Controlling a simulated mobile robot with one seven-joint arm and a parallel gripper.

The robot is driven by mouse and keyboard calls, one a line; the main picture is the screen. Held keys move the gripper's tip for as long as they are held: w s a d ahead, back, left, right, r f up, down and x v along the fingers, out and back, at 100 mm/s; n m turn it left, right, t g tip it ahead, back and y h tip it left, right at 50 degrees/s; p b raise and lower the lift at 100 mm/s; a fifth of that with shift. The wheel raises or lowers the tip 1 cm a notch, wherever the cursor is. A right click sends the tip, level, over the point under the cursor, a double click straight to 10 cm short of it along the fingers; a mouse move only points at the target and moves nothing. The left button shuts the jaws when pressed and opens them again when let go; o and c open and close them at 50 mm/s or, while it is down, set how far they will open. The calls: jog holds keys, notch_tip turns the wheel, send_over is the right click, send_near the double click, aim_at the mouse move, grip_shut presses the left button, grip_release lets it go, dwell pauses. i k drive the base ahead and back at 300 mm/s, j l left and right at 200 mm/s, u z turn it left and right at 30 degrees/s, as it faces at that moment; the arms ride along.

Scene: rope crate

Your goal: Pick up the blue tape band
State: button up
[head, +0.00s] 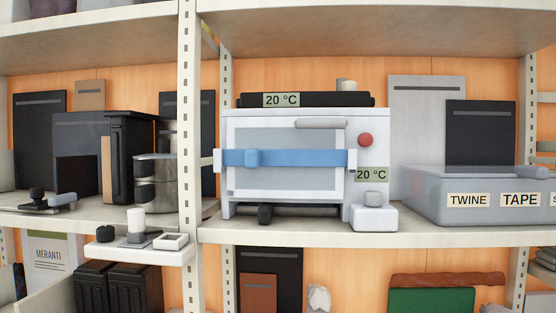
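The blue tape band (305,158) runs level across the glass front of a white oven-like box (375,120) on the middle shelf. My gripper is not in view.
A grey crate (425,205) labelled TWINE and TAPE stands right of the box. A white block (373,217) and a dark roll (265,214) sit at its foot. A perforated post (188,120) rises to the left. A small white tray (150,255) juts out below.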

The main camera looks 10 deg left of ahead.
aim_at(252, 158)
jog(key=i+l, duration=0.5)
jog(key=l, duration=0.2)
jog(key=i+l+u, duration=0.2)
jog(key=l, duration=0.15)
jog(key=i+l+u, duration=0.2)
jog(key=l, duration=0.2)
